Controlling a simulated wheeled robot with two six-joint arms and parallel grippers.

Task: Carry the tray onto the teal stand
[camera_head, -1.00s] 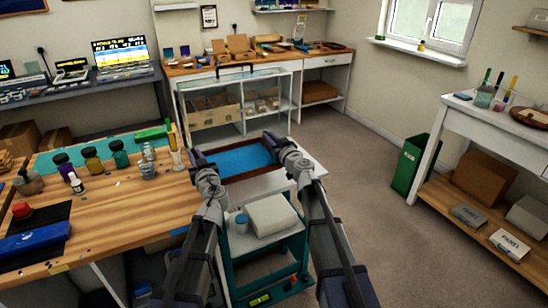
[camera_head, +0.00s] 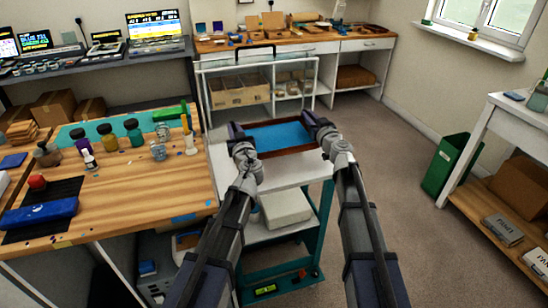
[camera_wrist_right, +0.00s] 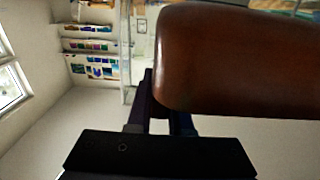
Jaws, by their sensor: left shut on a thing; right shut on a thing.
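The tray (camera_head: 288,152) has a brown rim and a blue inside. It is held level between my two grippers in the head view. My left gripper (camera_head: 238,131) is shut on its left side and my right gripper (camera_head: 316,120) on its right side. In the right wrist view the brown rim (camera_wrist_right: 235,62) fills the upper right, at the fingers (camera_wrist_right: 164,115). The teal stand (camera_head: 322,218) has a white top (camera_head: 275,176), seen just below and nearer than the tray. The tray hides its far part; I cannot tell whether they touch.
A wooden workbench (camera_head: 130,205) with several bottles stands close on the left. A white box (camera_head: 286,208) sits on the stand's lower shelf. A white-framed shelf unit (camera_head: 262,115) stands behind. A green bin (camera_head: 450,160) is at right; floor between is clear.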

